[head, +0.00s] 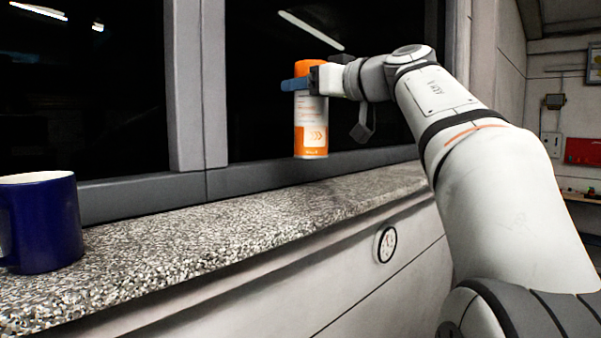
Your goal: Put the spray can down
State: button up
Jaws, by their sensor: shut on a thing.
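The spray can (312,135) is an upright cylinder with an orange top, a white and orange label and an orange lower part. My gripper (298,84) is shut on it near its upper part, with a blue finger across the can. The can appears to be held above the speckled granite sill (240,222), in front of the dark window. I cannot tell the exact gap beneath it. The far finger is mostly hidden by the can and the gripper body.
A dark blue mug (45,225) stands on the sill at the far left. The sill is bare between the mug and my arm. The window frame (270,172) runs along its back. A small round dial (387,244) is on the wall panel below.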

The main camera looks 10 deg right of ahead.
aim_at(307, 130)
jog(key=f, duration=0.2)
jog(key=s+f+b, duration=0.1)
jog(key=shift+a+f, duration=0.35)
jog(key=shift+f, duration=0.05)
jog(key=shift+w+f+b, duration=0.2)
jog(key=shift+f+b, duration=0.3)
jog(key=shift+f, duration=1.7)
jog(key=o, duration=1.3)
jog(key=shift+s+d, duration=0.1)
jog(key=shift+s, duration=0.05)
jog(key=b+v, duration=0.2)
jog(key=v, duration=0.9)
jog(key=shift+s+d, duration=0.25)
jog(key=shift+d, duration=0.05)
